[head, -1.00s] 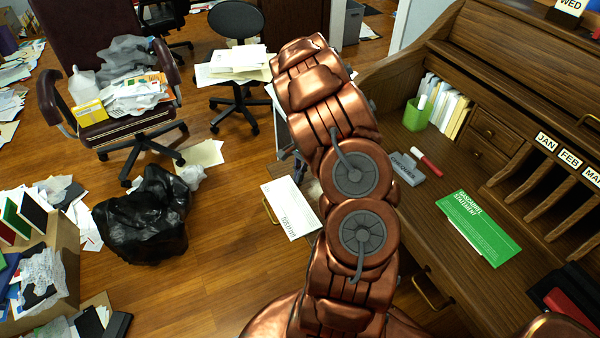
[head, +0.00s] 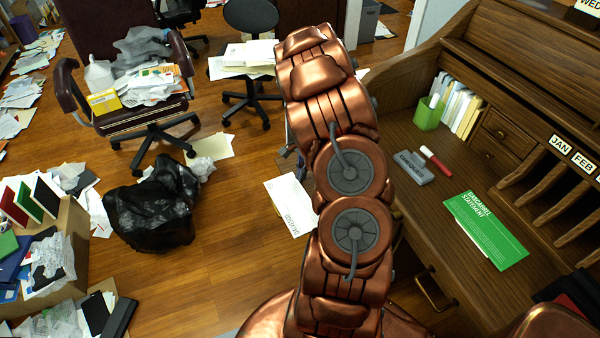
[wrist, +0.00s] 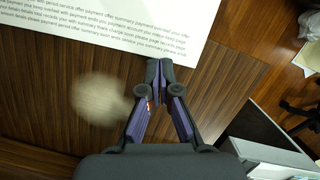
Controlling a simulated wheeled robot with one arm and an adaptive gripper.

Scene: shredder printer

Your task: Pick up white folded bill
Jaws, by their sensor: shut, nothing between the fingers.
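A white printed sheet, which looks like the white folded bill (head: 290,203), shows in the head view just left of my arm, its right edge hidden by the arm. In the wrist view a white sheet with rows of small text (wrist: 100,25) fills the upper left; it appears to be the same bill.
A black bag (head: 152,210) and cluttered chairs stand left. A pale blurred blob (wrist: 100,98) shows beside the gripper.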

